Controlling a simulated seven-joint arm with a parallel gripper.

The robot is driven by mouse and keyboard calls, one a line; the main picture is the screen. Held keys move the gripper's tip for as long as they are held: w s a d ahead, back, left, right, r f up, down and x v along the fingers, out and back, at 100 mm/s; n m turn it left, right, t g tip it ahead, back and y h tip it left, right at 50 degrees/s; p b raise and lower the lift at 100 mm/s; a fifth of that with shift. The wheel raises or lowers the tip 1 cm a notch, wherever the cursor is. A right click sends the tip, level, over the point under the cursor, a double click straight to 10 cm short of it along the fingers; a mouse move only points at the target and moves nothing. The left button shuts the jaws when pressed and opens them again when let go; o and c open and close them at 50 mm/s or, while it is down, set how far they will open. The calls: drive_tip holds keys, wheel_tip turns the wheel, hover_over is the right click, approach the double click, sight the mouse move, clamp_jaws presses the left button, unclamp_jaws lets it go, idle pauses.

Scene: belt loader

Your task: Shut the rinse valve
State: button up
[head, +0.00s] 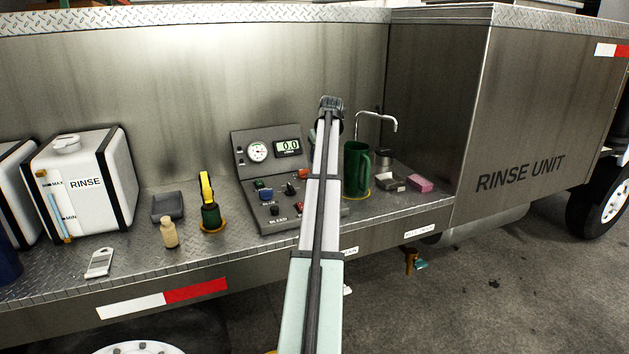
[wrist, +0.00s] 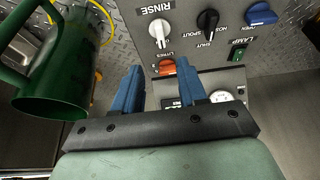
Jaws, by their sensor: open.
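The control panel (head: 270,205) stands on the metal deck, and part of it shows upside down in the wrist view. There a white knob (wrist: 158,28) sits beside the label RINSE; its exact setting is hard to read. Next to it is a black knob (wrist: 208,22) with labels including SHUT, SPOUT and HOSE. An orange control (wrist: 167,67) marked LITRES lies just beyond my fingertips. My gripper (wrist: 163,72) is open, with its two blue fingers apart and nothing between them. They point at the panel near the gauges. In the head view my arm hides the gripper.
A green jug (wrist: 55,75) stands close to my gripper; it also shows in the head view (head: 356,170). A tap spout (head: 392,122), pink sponge (head: 420,184) and rinse tank (head: 85,190) stand on the deck. A teal-handled valve (head: 415,262) hangs below the edge.

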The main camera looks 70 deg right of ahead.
drive_tip(key=x, duration=1.2)
drive_tip(key=shift+w+d+f, duration=0.1)
drive_tip(key=shift+w+f, duration=0.05)
drive_tip(key=shift+f, duration=0.2)
clamp_jaws()
